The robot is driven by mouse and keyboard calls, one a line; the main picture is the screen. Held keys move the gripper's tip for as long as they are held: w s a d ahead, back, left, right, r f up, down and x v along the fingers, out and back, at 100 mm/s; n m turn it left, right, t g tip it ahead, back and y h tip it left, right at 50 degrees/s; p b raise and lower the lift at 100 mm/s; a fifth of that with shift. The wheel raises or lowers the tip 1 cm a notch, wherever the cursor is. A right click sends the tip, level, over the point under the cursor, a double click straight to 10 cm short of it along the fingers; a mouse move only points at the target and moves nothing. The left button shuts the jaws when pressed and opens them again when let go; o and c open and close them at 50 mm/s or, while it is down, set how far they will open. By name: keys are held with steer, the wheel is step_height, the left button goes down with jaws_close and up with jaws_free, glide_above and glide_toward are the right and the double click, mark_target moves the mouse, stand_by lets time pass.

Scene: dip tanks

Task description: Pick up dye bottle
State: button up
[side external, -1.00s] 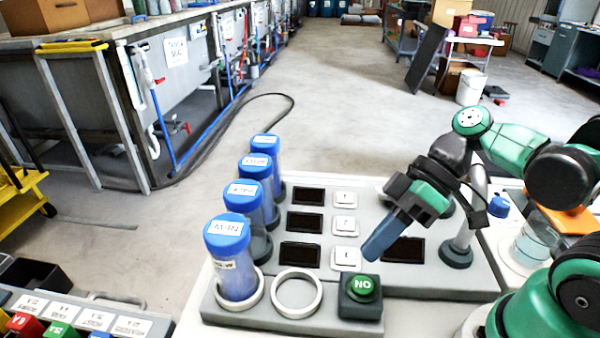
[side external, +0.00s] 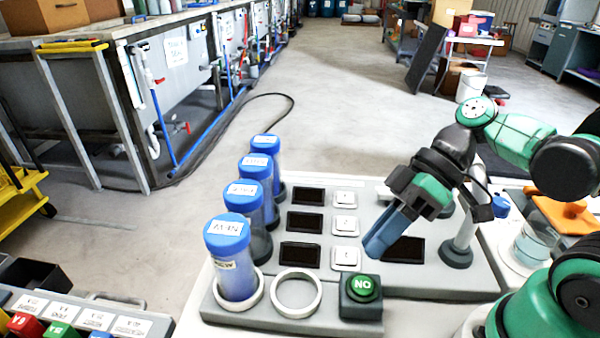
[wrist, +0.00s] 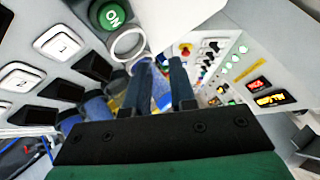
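Several dye bottles with blue labelled lids stand in a row on the left of the grey console in the side view. The nearest dye bottle (side external: 236,268) is upright in a white ring and holds blue-violet dye. My gripper (side external: 374,248) points down and left above the console, to the right of the bottles and clear of them. In the wrist view my gripper (wrist: 161,62) shows two dark fingers with a gap between them. Blue bottle shapes (wrist: 97,106) lie left of the fingers, partly hidden by the gripper body. What shows blue and white behind the gap is unclear.
An empty white ring (side external: 319,294) sits beside the nearest bottle, and a green button (side external: 363,287) stands right of it. Dark display panels (side external: 305,222) and white square buttons (side external: 345,226) cover the console. A clear beaker (side external: 535,243) stands at the right.

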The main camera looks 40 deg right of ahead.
mark_target(256, 191)
steer(key=o, duration=0.8)
steer(key=shift+c, duration=0.2)
steer(key=w+a+t, duration=0.1)
steer(key=w+t, duration=0.1)
steer(key=w, duration=0.2)
steer(key=w+a+n+t, duration=0.1)
steer(key=w+a+t, duration=0.1)
steer(key=w, duration=0.3)
steer(key=w+a+t, duration=0.1)
steer(key=w+t, duration=0.3)
steer(key=shift+w+a+r+n, duration=0.15)
steer(key=shift+w+r+n, duration=0.2)
steer(key=shift+w+n, duration=0.05)
steer(key=shift+y, duration=0.3)
steer(key=shift+x, duration=2.8)
